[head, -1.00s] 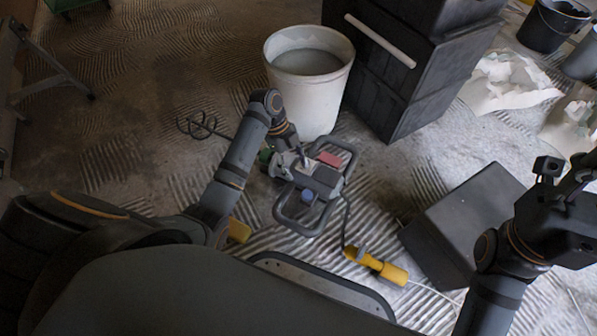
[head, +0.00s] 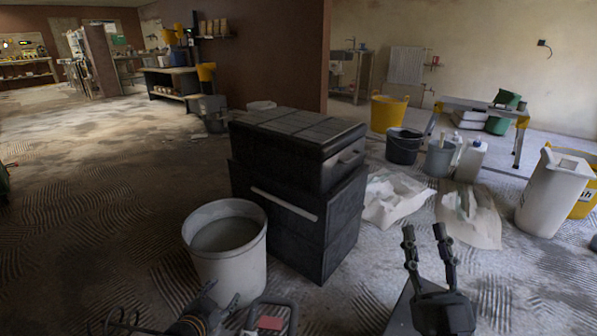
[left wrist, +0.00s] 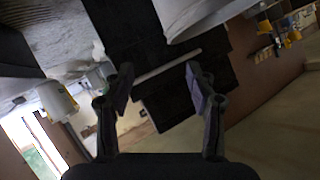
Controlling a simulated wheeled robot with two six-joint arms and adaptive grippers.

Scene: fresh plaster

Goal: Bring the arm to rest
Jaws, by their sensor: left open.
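My left gripper (left wrist: 160,88) is open in the left wrist view, with nothing between its fingers. In the head view, part of my left arm (head: 200,318) shows at the bottom edge, in front of the white bucket; its fingers are hard to make out there. The mixer, with its red patch (head: 270,322), is cut off by the bottom edge beside that arm. My right gripper (head: 426,240) is open and empty, its fingers pointing up, at the lower right.
A white bucket (head: 225,262) of grey material stands left of a black stacked toolbox (head: 300,215) with a pale handle. Floor at left is clear.

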